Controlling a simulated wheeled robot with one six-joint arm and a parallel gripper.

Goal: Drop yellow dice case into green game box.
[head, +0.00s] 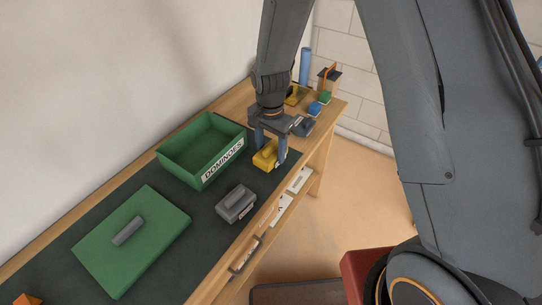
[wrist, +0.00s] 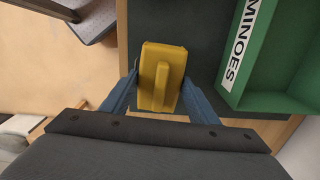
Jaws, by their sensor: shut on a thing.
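The yellow dice case (head: 265,156) is between the fingers of my gripper (head: 270,150), at the right end of the dark mat. My gripper is shut on it; in the wrist view the case (wrist: 162,78) sits between the two blue fingers (wrist: 158,98). Whether the case touches the mat is hard to tell. The green game box (head: 202,178), labelled DOMINOES, stands open and looks empty, just left of my gripper. Its labelled wall also shows in the wrist view (wrist: 275,100), to the right of the case.
A green lid (head: 150,255) with a grey handle lies on the mat, left of a grey case (head: 236,203). Behind my gripper are another dark case (head: 303,127), a blue block (head: 314,108), a green block (head: 325,97) and a blue cylinder (head: 305,65). A wall runs along the bench's back.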

